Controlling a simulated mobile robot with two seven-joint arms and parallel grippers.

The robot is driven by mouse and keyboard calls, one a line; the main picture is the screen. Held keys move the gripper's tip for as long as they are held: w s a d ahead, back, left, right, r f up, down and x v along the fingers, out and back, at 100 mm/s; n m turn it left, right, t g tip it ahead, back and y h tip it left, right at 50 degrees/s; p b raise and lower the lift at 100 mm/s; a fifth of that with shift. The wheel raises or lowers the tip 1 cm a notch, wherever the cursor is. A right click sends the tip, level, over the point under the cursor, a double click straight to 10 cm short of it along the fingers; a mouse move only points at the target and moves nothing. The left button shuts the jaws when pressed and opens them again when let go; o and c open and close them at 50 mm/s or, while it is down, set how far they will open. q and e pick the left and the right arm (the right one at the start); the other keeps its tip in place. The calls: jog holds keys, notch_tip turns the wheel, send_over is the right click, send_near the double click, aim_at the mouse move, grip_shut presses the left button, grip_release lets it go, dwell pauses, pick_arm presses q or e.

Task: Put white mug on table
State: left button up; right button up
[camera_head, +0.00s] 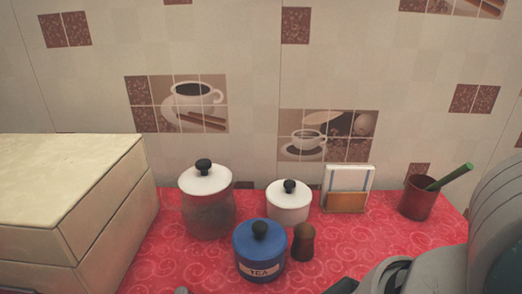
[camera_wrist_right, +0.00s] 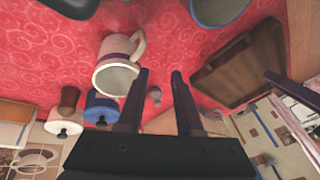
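A white mug (camera_wrist_right: 119,62) with a mauve band and a looped handle shows in the right wrist view, on the red oilcloth (camera_wrist_right: 50,55). Its open mouth faces the camera. My right gripper (camera_wrist_right: 160,73) is open, its two dark fingers apart with nothing between them. The mug is just left of the left finger; whether they touch is unclear. The mug does not show in the head view, where my right arm fills the lower right corner. My left gripper is in neither view. I cannot tell any separate table from the red-covered counter.
A blue TEA canister (camera_head: 259,250), glass jar (camera_head: 208,203), white canister (camera_head: 289,204), brown shaker (camera_head: 303,242), napkin holder (camera_head: 346,190) and red cup (camera_head: 418,198) stand along the tiled wall. A pale box-like block (camera_head: 65,190) bounds the left. A wooden tray-like object (camera_wrist_right: 238,70) lies right of the gripper.

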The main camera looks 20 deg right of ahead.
jog(key=s+d+m+h, duration=0.1)
jog(key=s+d, duration=0.1)
jog(key=d, duration=0.4)
jog(key=s+d+f+m+t+h, duration=0.1)
jog(key=s+d+h, duration=0.1)
jog(key=d, duration=0.4)
jog(key=shift+s+d, duration=0.2)
jog(key=shift+s, duration=0.55)
notch_tip(320, 180, up, 53)
jog(key=p, duration=5.3)
jog(key=shift+r, duration=0.15)
